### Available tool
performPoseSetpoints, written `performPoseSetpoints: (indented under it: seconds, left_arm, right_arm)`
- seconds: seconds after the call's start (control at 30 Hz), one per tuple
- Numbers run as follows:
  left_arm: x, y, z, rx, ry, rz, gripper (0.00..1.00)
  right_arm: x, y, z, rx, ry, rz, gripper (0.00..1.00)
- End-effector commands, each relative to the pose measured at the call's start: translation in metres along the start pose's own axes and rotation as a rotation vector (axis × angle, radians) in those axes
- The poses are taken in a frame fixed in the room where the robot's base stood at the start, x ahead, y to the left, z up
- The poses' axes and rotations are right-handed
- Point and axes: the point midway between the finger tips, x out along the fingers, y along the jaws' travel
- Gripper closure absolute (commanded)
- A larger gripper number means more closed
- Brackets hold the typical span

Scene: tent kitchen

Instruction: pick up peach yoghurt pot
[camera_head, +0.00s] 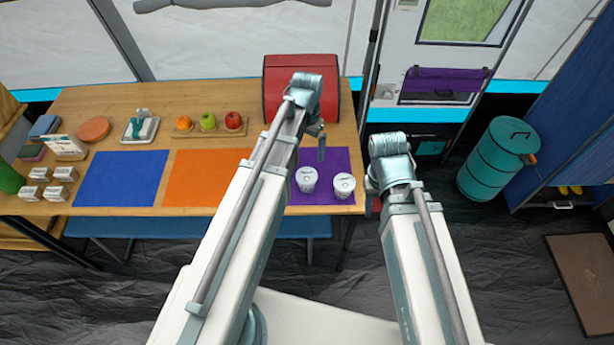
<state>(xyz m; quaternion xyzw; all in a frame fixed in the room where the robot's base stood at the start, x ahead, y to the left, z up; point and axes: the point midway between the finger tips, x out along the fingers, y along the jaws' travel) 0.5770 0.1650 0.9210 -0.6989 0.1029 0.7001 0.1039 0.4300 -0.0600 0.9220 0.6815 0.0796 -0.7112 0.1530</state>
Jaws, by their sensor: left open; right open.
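Two white lidded pots stand upright on the purple mat (325,163) at the table's right end: a left pot (307,179) and a right pot (344,186). Their labels are too small to read, so I cannot tell which is the peach yoghurt pot. My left gripper (321,150) is open and empty, hanging above the mat beyond the pots, apart from both in the picture. My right gripper (371,186) is open, mostly hidden behind its own wrist, just right of the right pot and off the table's right edge in the picture.
A red bread box (338,88) stands behind the mat. An orange mat (200,178) and a blue mat (120,178) lie bare to the left. A fruit board (190,131), a tray (127,138) and several small boxes (57,193) stand further left.

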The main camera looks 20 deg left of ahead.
Motion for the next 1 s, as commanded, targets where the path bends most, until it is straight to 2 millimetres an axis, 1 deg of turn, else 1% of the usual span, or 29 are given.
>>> performPoseSetpoints:
  seconds: [0.07,0.27,0.47,0.8,0.9,1.0]
  left_arm:
    - [-0.001,-0.004,-0.002,0.0,0.002,0.002,0.0]
    - [0.006,-0.003,-0.001,0.001,0.002,0.002,0.0]
    - [0.029,-0.003,-0.001,0.0,0.002,0.002,0.0]
    - [0.076,-0.002,-0.001,0.0,0.002,0.001,0.0]
    - [0.085,-0.002,-0.001,0.0,0.002,0.001,0.0]
    - [0.088,-0.002,-0.001,0.0,0.002,0.001,0.0]
  right_arm:
    - [-0.001,0.0,0.0,0.0,0.0,0.0,0.5]
    - [0.006,-0.001,-0.001,0.0,0.0,0.0,0.5]
    - [0.028,-0.003,-0.002,0.0,0.0,0.0,0.5]
    - [0.075,-0.007,-0.005,0.0,0.0,0.0,0.5]
    - [0.085,-0.008,-0.005,0.0,0.0,0.0,0.5]
    - [0.087,-0.008,-0.005,0.0,0.0,0.0,0.5]
